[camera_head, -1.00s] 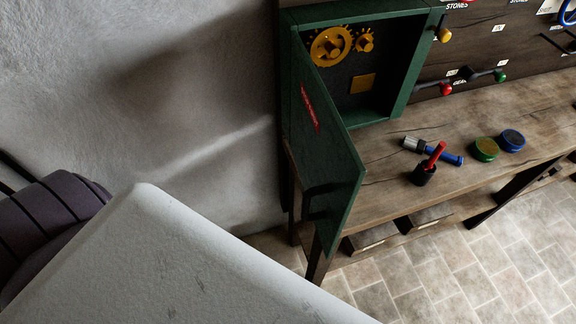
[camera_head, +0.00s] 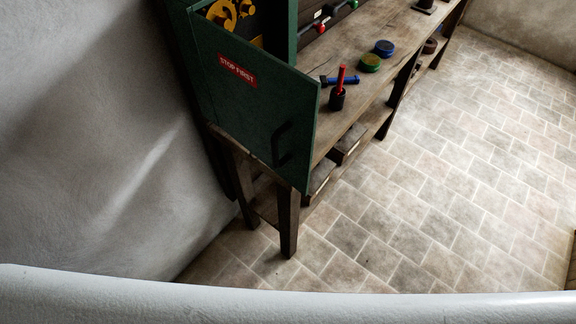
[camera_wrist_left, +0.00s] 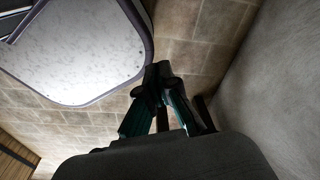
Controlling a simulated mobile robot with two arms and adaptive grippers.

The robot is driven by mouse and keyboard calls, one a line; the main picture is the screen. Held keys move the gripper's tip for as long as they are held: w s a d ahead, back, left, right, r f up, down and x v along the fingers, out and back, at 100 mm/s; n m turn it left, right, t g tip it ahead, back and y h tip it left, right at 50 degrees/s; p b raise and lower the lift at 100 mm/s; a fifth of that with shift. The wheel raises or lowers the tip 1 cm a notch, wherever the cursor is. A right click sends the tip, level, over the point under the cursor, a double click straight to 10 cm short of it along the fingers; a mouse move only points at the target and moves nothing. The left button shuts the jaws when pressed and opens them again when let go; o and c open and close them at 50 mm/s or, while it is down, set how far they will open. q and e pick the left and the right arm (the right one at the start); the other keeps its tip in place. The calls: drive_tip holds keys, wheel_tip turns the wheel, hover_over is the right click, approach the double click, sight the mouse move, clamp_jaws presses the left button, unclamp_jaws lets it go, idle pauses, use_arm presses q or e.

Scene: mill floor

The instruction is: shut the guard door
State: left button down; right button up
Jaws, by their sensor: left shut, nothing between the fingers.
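The green guard door (camera_head: 254,104) stands open at the near end of the bench in the head view. It has a red STOP FIRST label (camera_head: 237,70) and a dark bar handle (camera_head: 281,145) near its free edge. Its green cabinet (camera_head: 283,27) is partly visible behind it, with yellow gears (camera_head: 229,13) inside. My left gripper (camera_wrist_left: 163,78) shows only in the left wrist view, its fingers together and empty. Floor tiles and a wall lie beyond it; I cannot make out the door there. My right gripper is in neither view.
The wooden bench (camera_head: 368,92) carries a dark cup with a red-handled tool (camera_head: 338,92), a blue tool, a green tin (camera_head: 370,63) and a blue tin (camera_head: 384,47). A grey wall (camera_head: 80,130) is at left. The tiled floor (camera_head: 450,190) right of the bench is clear.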

use_arm(q)
drive_tip(key=w+a+r+t, duration=0.1)
drive_tip(key=w+r+t, duration=0.1)
drive_tip(key=w+r, duration=0.3)
drive_tip(key=w+a+r+t, duration=0.1)
drive_tip(key=w+r+t, duration=0.15)
drive_tip(key=w, duration=0.55)
drive_tip(key=m+t+h, duration=0.5)
drive_tip(key=t+h, duration=0.3)
drive_tip(key=h, duration=0.4)
approach(305, 150)
drive_tip(key=p+x, duration=0.1)
drive_tip(key=x, duration=0.1)
drive_tip(key=p+x, duration=0.1)
drive_tip(key=x, duration=0.1)
drive_tip(key=p+x, duration=0.1)
drive_tip(key=x, duration=0.1)
drive_tip(key=shift+d+r, duration=0.1)
drive_tip(key=shift+r, duration=0.25)
drive_tip(key=shift+w+d+f, duration=0.15)
drive_tip(key=shift+w+d, duration=0.25)
drive_tip(key=shift+w, duration=0.1)
drive_tip(key=shift+w+d, duration=0.1)
